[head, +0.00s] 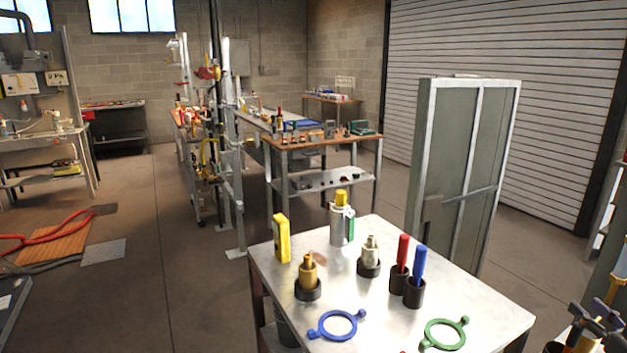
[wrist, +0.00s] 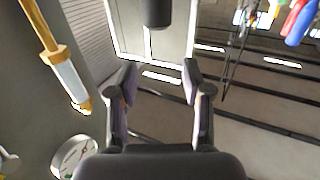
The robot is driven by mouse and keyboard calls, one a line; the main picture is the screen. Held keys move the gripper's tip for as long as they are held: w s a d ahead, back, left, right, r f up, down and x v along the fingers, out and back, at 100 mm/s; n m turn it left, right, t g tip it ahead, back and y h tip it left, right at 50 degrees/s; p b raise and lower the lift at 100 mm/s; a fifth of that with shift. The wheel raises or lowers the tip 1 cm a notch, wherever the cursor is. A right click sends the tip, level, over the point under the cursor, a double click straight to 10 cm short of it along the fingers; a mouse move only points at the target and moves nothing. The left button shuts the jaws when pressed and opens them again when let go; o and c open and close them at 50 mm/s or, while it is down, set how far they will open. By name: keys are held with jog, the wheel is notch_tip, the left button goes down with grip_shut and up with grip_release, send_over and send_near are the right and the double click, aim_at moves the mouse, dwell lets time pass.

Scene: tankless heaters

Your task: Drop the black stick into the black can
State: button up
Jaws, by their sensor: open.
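My gripper (wrist: 160,90) is open in the wrist view, with its two fingers apart and nothing between them. A dark rounded cylinder (wrist: 157,13) shows at the top edge of the wrist view, beyond the fingertips and cut off by the frame. I cannot tell whether it is the black stick or the black can. In the head view, two small black cups stand on the near table, one with a red stick (head: 403,252) and one with a blue stick (head: 419,263) in it. I cannot make out a black stick for certain.
The near metal table (head: 480,305) also holds a yellow block (head: 282,238), brass and silver fittings, a blue ring (head: 322,333) and a green ring (head: 429,342). A grey cabinet (head: 465,170) stands behind it. Dark tool-like shapes (head: 600,325) crowd the lower right corner.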

jog(key=s, duration=1.1)
jog(key=shift+s+d, duration=0.15)
jog(key=shift+s, duration=0.2)
jog(key=w+d+r+m+g+h+p, duration=0.1)
jog(key=w+d+r+g+h+p, duration=0.1)
jog(key=w+r+g+h, duration=0.55)
jog(key=s+a+f+m+g+y+p, duration=0.15)
jog(key=s+a+f+g, duration=0.35)
jog(key=a, duration=1)
jog(key=s+a+m+g+y+p, duration=0.1)
jog(key=s+a+g+y, duration=0.15)
jog(key=s+a, duration=0.85)
jog(key=s+a+n+g+y, duration=0.1)
jog(key=s+a, duration=0.3)
jog(key=a, duration=0.4)
jog(key=s+a+n+g+y+p, duration=0.1)
jog(key=s+a+n+g+y, duration=0.1)
jog(key=s+a, duration=0.3)
jog(key=a+g, duration=0.1)
jog(key=a, duration=0.3)
jog(key=shift+s+a+g, duration=0.15)
jog(key=shift+g, duration=0.25)
